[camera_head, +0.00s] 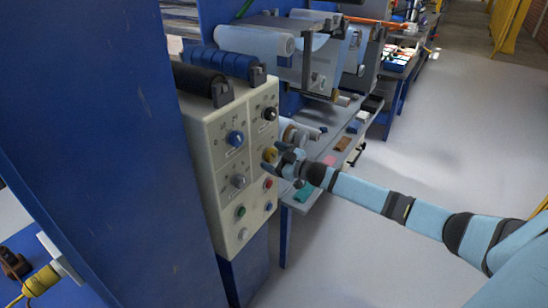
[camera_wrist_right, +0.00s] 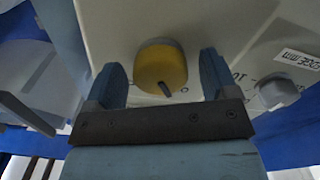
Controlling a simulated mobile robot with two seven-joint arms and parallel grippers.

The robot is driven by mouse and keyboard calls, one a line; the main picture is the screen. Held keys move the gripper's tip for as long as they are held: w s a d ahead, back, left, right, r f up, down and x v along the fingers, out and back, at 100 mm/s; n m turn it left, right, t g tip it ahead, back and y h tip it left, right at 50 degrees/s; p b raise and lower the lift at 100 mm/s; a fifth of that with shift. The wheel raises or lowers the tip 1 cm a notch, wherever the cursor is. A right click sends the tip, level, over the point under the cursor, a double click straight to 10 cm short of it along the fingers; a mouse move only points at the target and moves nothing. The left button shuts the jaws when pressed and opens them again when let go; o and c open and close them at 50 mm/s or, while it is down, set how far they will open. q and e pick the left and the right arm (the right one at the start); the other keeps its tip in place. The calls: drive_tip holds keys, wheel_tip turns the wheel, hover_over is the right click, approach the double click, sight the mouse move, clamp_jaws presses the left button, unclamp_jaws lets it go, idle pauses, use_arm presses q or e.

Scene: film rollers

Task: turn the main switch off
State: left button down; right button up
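A beige control panel (camera_head: 222,175) carries several knobs and buttons. A yellow rotary knob (camera_head: 269,154) sits on its right-hand part; it also shows in the right wrist view (camera_wrist_right: 161,66), with a dark pointer mark at its lower edge. My right gripper (camera_head: 280,158) is at this knob. In the right wrist view its fingers (camera_wrist_right: 162,76) are open on both sides of the knob, with a small gap on each side. Panel labels are too small or cut off to tell which control is the main switch. My left gripper is not in view.
A blue post (camera_head: 110,130) stands at left. Film rollers (camera_head: 228,63) lie behind. The floor at right is clear.

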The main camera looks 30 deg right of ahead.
drive_tip(key=v, duration=1.4)
drive_tip(key=shift+w, duration=0.1)
